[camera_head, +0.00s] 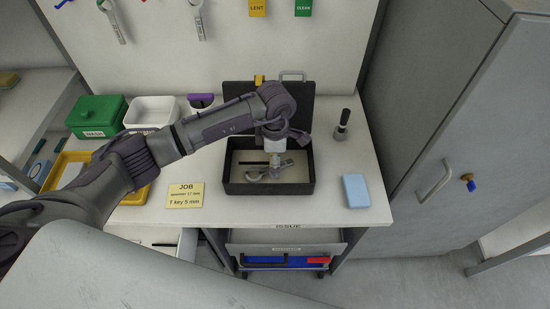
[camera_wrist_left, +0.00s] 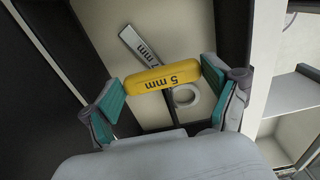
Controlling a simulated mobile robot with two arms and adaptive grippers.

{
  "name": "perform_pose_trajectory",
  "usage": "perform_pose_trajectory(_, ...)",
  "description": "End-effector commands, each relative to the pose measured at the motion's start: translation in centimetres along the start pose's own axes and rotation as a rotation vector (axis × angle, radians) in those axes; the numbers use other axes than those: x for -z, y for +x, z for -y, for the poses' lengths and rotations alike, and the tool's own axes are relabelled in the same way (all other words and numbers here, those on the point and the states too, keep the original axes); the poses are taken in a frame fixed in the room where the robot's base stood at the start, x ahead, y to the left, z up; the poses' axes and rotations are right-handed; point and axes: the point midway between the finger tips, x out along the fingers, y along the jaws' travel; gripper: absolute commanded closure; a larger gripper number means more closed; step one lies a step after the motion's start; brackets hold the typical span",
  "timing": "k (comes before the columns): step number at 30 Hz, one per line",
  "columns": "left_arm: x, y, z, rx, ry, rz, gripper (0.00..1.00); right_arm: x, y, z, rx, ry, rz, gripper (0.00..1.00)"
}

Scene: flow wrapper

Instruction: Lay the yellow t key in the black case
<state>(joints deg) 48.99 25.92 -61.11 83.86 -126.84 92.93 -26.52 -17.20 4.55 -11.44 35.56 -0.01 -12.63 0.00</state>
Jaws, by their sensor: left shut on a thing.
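The black case (camera_head: 304,188) stands open on the white worktop with its lid up at the back. My left gripper (camera_head: 276,160) reaches down into or just over it. In the left wrist view the gripper (camera_wrist_left: 163,95) is shut on the yellow t key (camera_wrist_left: 160,78), with the handle marked 5 mm between its teal pads. The key's dark shaft shows partly below the handle. A grey spanner (camera_head: 262,177) lies on the case's pale floor; it also shows behind the key in the wrist view (camera_wrist_left: 140,45). Whether the key touches the floor is unclear.
A yellow job card (camera_head: 185,195) lies left of the case, a light blue block (camera_head: 356,190) right of it. A black-handled tool (camera_head: 342,125) stands at the back right. A green box (camera_head: 97,115), a white bin (camera_head: 152,112) and a yellow tray (camera_head: 58,170) are at left.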

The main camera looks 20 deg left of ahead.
Motion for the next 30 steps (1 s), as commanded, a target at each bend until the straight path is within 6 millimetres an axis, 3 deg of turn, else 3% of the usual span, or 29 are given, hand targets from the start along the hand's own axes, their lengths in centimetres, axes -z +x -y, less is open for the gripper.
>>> perform_pose_trajectory(6, 0.0, 0.3, 0.0, -0.001, 0.000, 0.000, 0.48, 0.0, 0.4, 0.0, 0.000, 0.000, 0.000, 0.60)
perform_pose_trajectory(7, 0.0, 0.3, 0.0, 0.000, 0.000, 0.000, 0.09, 0.0, 0.4, 0.0, 0.000, 0.000, 0.000, 0.60)
perform_pose_trajectory(9, 0.0, 0.3, 0.0, 0.000, 0.000, 0.000, 0.00, 0.0, 0.4, 0.0, 0.000, 0.000, 0.000, 0.60)
perform_pose_trajectory(20, 0.0, 0.1, 0.0, 0.000, 0.000, 0.000, 0.00, 0.0, 0.2, 0.0, 0.000, 0.000, 0.000, 0.60)
perform_pose_trajectory(25, 0.0, -1.5, 0.0, 0.000, 0.000, 0.000, 0.00, 0.1, -1.6, 0.0, 0.000, 0.000, 0.000, 0.60)
perform_pose_trajectory(30, 0.0, -4.5, -0.2, -0.008, 0.001, 0.002, 0.00, -0.1, 0.5, 0.0, 0.000, -0.001, 0.000, 0.60)
